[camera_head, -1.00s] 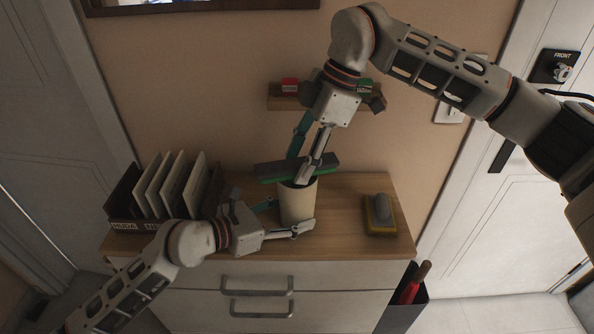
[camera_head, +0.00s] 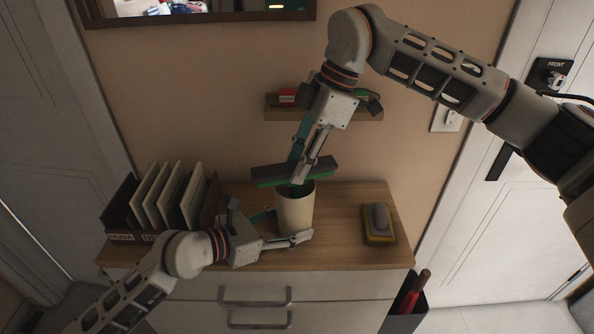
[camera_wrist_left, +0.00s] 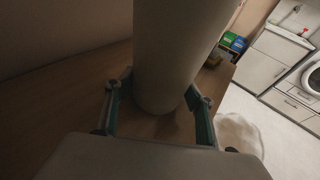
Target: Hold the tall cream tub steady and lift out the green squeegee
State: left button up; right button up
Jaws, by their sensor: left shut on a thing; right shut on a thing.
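The tall cream tub (camera_head: 294,211) stands upright on the wooden top of the chest. My left gripper (camera_head: 287,228) is shut on the tub, with a finger on either side of it. The left wrist view shows the tub (camera_wrist_left: 175,50) between the two fingers (camera_wrist_left: 160,97). The green squeegee (camera_head: 293,172) has a dark bar with a green edge and sits across the tub's mouth, slightly tilted. My right gripper (camera_head: 301,170) points down from above and is shut on the squeegee. The squeegee's lower part is hidden inside the tub.
A rack of upright boards (camera_head: 165,197) stands left of the tub. A yellow and grey block (camera_head: 378,223) lies to the right. A small wall shelf (camera_head: 350,112) is behind my right gripper. A dark bin with a red-handled thing (camera_head: 409,300) stands at the chest's right.

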notch_tip(320, 180, up, 9)
jog(key=shift+f, duration=0.1)
dwell(0.3)
pick_arm(q)
jog(key=o, duration=0.9)
